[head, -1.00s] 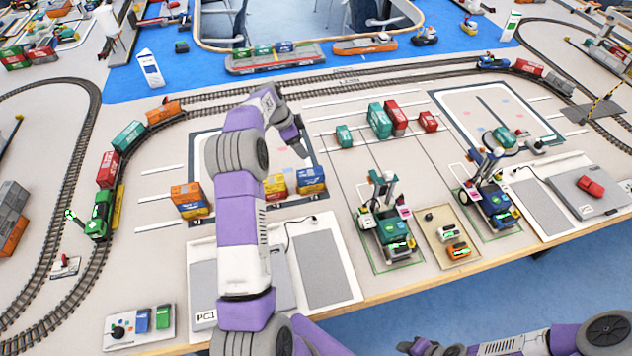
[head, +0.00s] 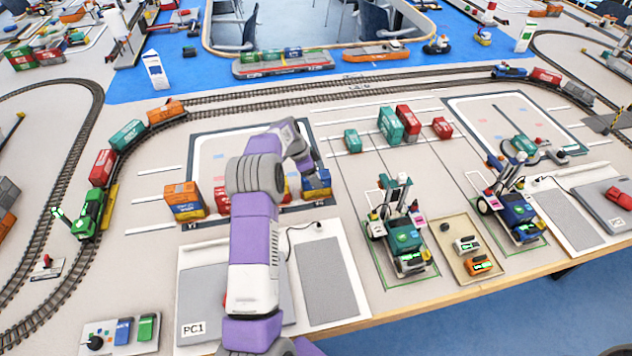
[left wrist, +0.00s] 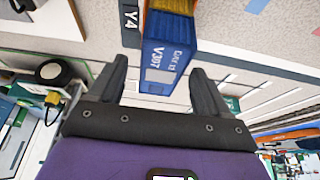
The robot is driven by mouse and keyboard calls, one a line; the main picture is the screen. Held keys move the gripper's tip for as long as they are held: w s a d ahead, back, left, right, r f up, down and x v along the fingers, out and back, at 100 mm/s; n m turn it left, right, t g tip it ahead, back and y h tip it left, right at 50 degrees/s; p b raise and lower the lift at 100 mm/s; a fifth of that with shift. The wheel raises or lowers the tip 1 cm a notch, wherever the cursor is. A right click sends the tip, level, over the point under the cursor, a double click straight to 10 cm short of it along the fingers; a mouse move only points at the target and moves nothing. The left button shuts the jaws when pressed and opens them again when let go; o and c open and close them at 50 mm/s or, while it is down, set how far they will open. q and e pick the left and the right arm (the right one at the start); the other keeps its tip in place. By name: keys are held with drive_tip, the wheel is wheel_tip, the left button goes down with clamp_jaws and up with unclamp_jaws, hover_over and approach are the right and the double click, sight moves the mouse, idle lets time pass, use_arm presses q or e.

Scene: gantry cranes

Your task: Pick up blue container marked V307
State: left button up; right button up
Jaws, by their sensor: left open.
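The blue container marked V307 (left wrist: 166,62) shows in the left wrist view with its white lettering readable. It lies between the fingertips of my left gripper (left wrist: 160,72), with a visible gap to the fingers. In the head view a blue container (head: 317,181) sits at the right end of the container row, just under my left gripper (head: 312,166). My left gripper is open and holds nothing. My arm and wrist hide part of this row. My right gripper is not in view.
A yellow container (left wrist: 172,5) adjoins the blue one. An orange container (head: 183,192) stands on a blue one to the left. A small crane vehicle (head: 405,236) stands to the right.

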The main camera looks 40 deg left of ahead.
use_arm(q)
drive_tip(key=shift+x, duration=1.05)
drive_tip(key=shift+f+b, duration=0.25)
drive_tip(key=shift+b, duration=0.2)
drive_tip(key=c, duration=1.1)
